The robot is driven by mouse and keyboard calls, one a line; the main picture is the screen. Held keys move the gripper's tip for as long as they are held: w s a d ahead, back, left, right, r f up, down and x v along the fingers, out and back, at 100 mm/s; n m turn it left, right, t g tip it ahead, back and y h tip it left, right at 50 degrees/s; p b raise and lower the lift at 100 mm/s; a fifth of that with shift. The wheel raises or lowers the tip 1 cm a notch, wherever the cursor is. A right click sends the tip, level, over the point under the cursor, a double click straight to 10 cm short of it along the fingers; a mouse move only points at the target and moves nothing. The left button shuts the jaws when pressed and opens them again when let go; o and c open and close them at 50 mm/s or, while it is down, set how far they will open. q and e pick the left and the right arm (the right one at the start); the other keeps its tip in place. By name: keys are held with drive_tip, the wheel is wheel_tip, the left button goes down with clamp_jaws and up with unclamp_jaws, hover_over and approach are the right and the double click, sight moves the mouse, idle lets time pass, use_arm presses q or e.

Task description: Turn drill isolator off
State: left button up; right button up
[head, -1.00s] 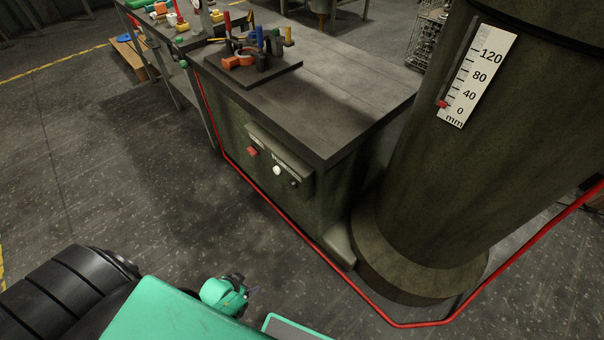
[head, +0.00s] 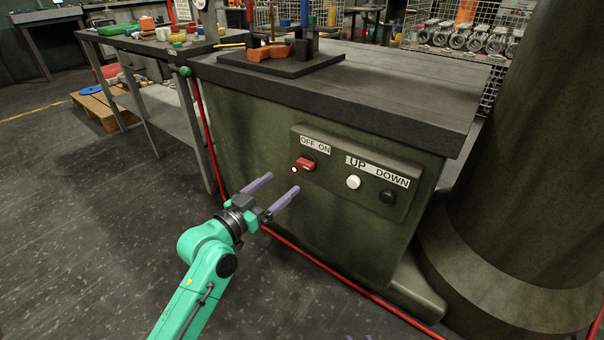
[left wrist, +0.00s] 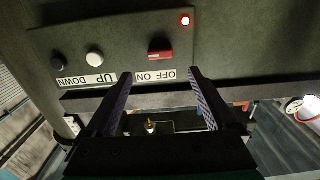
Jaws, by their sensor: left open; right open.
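The drill isolator is a red switch handle (head: 305,164) under an OFF ON label (head: 315,145), on a panel on the front of the green drill base. A small red lamp (head: 294,170) glows by it. In the left wrist view the handle (left wrist: 160,51) and lit lamp (left wrist: 185,20) appear upside down, with the handle crosswise. My left gripper (head: 283,183) is open and empty, its purple fingers pointing at the panel just left of and below the switch, apparently apart from it. Only two purple tips of my right gripper (head: 359,337) show at the bottom edge, apart.
A white UP button (head: 353,182) and a black DOWN button (head: 387,197) sit right of the switch. The dark table top (head: 400,85) overhangs the panel. A red cable (head: 330,268) runs along the base. The thick column (head: 530,170) stands at the right.

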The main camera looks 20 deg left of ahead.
sight(303, 166)
use_arm(q)
drive_tip(key=b+x, duration=0.1)
drive_tip(key=x, duration=0.8)
drive_tip(key=shift+f+b, duration=0.1)
drive_tip(key=shift+b, duration=0.2)
drive_tip(key=shift+a, duration=0.1)
drive_tip(key=c, duration=1.4)
